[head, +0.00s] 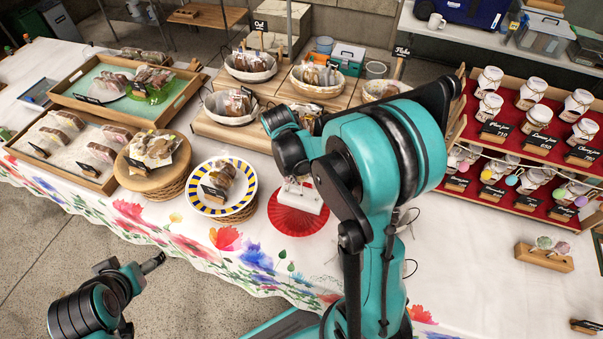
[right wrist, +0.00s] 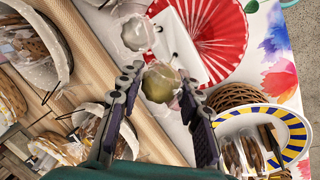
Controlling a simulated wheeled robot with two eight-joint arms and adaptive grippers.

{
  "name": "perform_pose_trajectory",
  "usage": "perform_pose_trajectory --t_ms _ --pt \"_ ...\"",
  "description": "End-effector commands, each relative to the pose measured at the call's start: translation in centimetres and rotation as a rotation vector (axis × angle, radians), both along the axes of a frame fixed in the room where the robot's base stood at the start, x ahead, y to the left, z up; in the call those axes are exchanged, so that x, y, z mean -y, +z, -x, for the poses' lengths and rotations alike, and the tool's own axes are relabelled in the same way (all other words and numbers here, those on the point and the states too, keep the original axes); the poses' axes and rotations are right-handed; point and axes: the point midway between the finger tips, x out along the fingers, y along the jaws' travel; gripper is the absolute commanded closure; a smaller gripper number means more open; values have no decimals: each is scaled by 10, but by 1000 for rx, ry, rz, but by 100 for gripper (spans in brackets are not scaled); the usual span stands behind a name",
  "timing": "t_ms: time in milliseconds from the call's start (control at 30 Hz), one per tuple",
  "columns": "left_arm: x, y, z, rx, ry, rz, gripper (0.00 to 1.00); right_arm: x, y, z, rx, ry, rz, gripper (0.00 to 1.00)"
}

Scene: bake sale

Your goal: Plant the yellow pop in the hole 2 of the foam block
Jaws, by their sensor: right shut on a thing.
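My right gripper (right wrist: 160,88) is shut on a yellow pop (right wrist: 160,84), an olive-yellow ball in a clear wrapper. The white foam block (right wrist: 187,45) lies beyond the fingertips on a red pleated mat; it also shows in the head view (head: 302,198), left of my right arm. A pale wrapped pop (right wrist: 137,33) shows by the block; I cannot tell whether it stands in it. The hole numbers are not readable. The right fingertips are hidden in the head view. My left gripper (head: 150,263) is at the lower left, off the table, its opening unclear.
The red mat (head: 289,222) lies beside a blue-and-yellow striped plate (head: 246,183) on a basket. Wooden crates with bread baskets (head: 251,77) stand behind. A jar shelf (head: 462,125) and a wooden stand with wrapped pops (head: 543,258) are at the right.

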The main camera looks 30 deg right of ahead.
Motion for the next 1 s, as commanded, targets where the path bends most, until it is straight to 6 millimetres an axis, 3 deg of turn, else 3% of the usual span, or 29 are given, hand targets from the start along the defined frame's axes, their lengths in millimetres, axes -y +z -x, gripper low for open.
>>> perform_pose_trajectory --t_ms 1000 --pt "0 -20 0 0 0 0 20 0 -23 0 0 0 0 74"
